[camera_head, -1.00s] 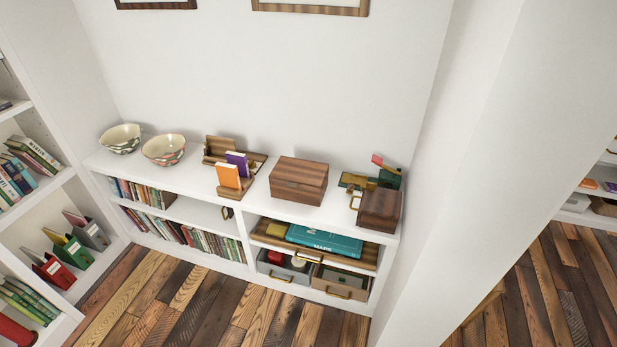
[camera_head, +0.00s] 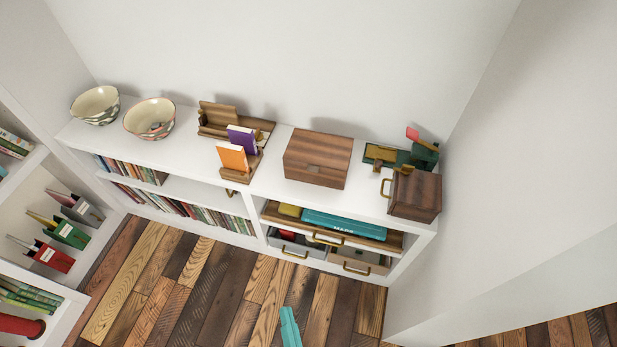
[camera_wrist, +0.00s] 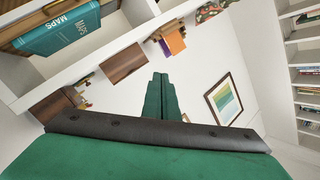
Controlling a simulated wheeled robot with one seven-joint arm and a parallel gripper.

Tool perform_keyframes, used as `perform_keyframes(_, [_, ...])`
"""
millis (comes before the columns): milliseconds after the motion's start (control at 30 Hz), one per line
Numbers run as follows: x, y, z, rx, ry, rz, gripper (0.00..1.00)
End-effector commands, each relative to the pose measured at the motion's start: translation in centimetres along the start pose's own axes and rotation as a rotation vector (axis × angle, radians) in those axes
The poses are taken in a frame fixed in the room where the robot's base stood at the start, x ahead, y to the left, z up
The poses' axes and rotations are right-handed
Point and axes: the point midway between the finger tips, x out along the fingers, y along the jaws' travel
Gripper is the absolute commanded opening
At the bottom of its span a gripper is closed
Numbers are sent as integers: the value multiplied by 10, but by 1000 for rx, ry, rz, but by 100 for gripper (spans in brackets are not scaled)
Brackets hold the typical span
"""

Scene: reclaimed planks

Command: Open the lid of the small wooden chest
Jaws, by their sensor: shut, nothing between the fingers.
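The small wooden chest (camera_head: 312,170) sits on the white shelf top, right of its middle. My gripper (camera_wrist: 161,77) has green fingers, which are together and empty in the wrist view. The chest is apart from them, to their upper left there. In the head view only a teal tip of my arm (camera_head: 290,328) shows at the bottom edge, over the floor, well in front of the shelf.
A darker wooden box with a brass handle (camera_head: 415,195) stands right of the chest, near the wall. A wooden holder with an orange book (camera_head: 233,158) and a purple book stands left. Two bowls (camera_head: 149,118) are further left.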

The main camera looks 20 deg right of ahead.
Motion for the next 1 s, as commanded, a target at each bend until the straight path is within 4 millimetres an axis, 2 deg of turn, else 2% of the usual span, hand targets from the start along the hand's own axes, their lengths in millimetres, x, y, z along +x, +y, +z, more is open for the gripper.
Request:
perform_keyframes(33, [18, 8, 5, 128, 37, -8, 0])
perform_keyframes(367, [129, 56, 20, 1006, 239, -122, 0])
perform_keyframes(567, [202, 81, 15, 1521, 342, -255, 0])
perform_keyframes(700, [252, 97, 5, 1850, 404, -375, 0])
perform_keyframes(900, [303, 113, -12, 2183, 460, -529, 0])
perform_keyframes(1000, [315, 118, -17, 2272, 475, -578, 0])
